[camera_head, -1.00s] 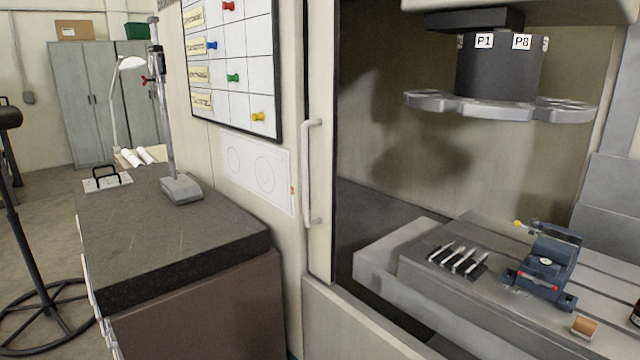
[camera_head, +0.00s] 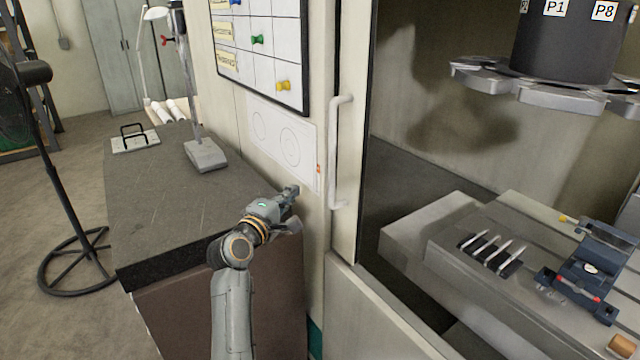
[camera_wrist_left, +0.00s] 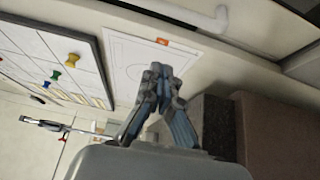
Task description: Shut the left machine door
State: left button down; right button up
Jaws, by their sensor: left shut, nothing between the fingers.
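The left machine door (camera_head: 348,130) is a narrow cream panel standing open at the left side of the machine's opening. Its white vertical bar handle (camera_head: 336,150) is on its face, and part of the handle shows at the top of the left wrist view (camera_wrist_left: 190,18). My left gripper (camera_head: 292,190) is in front of the machine wall, left of the handle and apart from it. Its fingers are shut and empty; they show in the left wrist view (camera_wrist_left: 160,72). My right gripper is not in view.
A dark granite table (camera_head: 185,200) stands left, close to my left arm. A whiteboard (camera_head: 262,45) and a drawing sheet (camera_head: 283,145) are on the wall. Inside the open machine are a vise (camera_head: 590,268), a tool carousel (camera_head: 550,93) and a small tool rack (camera_head: 490,252).

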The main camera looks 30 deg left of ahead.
pick_arm(q)
jog(key=w, duration=0.3)
jog(key=w+p, duration=0.1)
jog(key=w, duration=0.2)
jog(key=w+a+p, duration=0.1)
jog(key=w, duration=0.2)
jog(key=shift+w, duration=0.25)
jog(key=d+p, duration=0.1)
jog(key=d, duration=0.1)
jog(key=s+d+p, duration=0.1)
jog(key=shift+d+f, duration=0.1)
jog(key=shift+d, duration=0.25)
jog(key=shift+a, duration=0.1)
